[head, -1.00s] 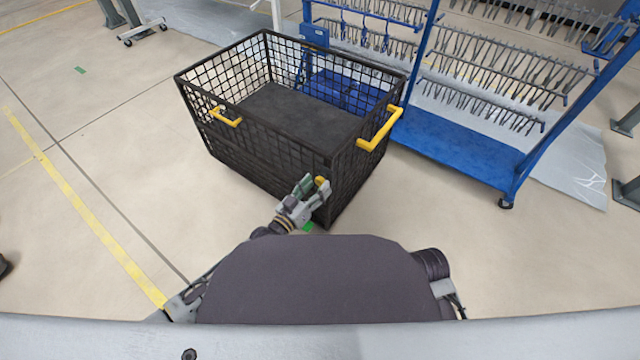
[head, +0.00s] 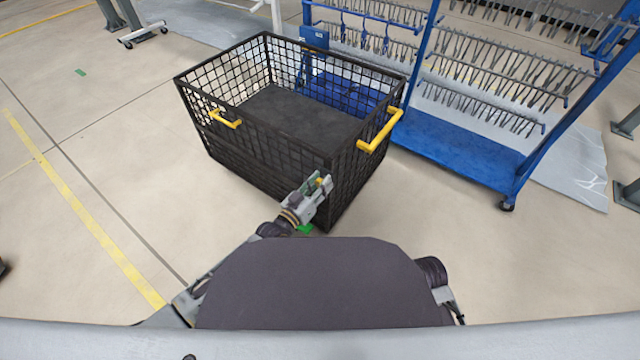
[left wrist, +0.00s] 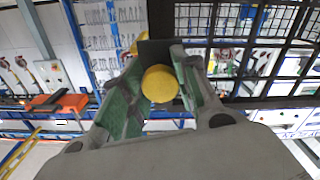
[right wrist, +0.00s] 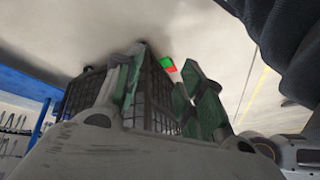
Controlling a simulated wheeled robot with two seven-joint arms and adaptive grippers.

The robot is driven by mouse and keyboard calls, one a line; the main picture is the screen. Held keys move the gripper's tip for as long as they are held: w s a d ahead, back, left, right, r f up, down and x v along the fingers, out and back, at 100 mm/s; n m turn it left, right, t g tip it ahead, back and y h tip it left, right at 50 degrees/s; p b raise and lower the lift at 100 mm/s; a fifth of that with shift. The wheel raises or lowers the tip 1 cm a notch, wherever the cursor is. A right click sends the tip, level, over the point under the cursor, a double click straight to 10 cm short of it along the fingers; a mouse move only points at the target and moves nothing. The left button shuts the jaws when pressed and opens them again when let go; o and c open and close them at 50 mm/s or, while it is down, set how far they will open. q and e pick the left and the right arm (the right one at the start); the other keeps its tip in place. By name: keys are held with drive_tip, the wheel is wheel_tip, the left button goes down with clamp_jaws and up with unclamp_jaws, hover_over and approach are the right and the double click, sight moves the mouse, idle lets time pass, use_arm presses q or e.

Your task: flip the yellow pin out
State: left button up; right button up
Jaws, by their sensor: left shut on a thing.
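The yellow pin (head: 320,184) is at the near corner of the black mesh crate (head: 255,155), below its rim. In the left wrist view its round yellow end (left wrist: 160,83) sits between the fingers, in front of a dark plate. My left gripper (head: 322,184) is shut on the pin, with a green-padded finger on each side; it also shows in the left wrist view (left wrist: 160,90). My right gripper (right wrist: 165,80) shows only in the right wrist view, its fingers apart and no thing clearly held. The head view does not show it.
The crate has yellow handles on its left side (head: 225,118) and right side (head: 380,130). A blue rack (head: 460,155) with rows of hooks stands behind and right of it. The floor left of the crate is free. A red and green piece (right wrist: 168,66) shows in the right wrist view.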

use_arm(q)
clamp_jaws()
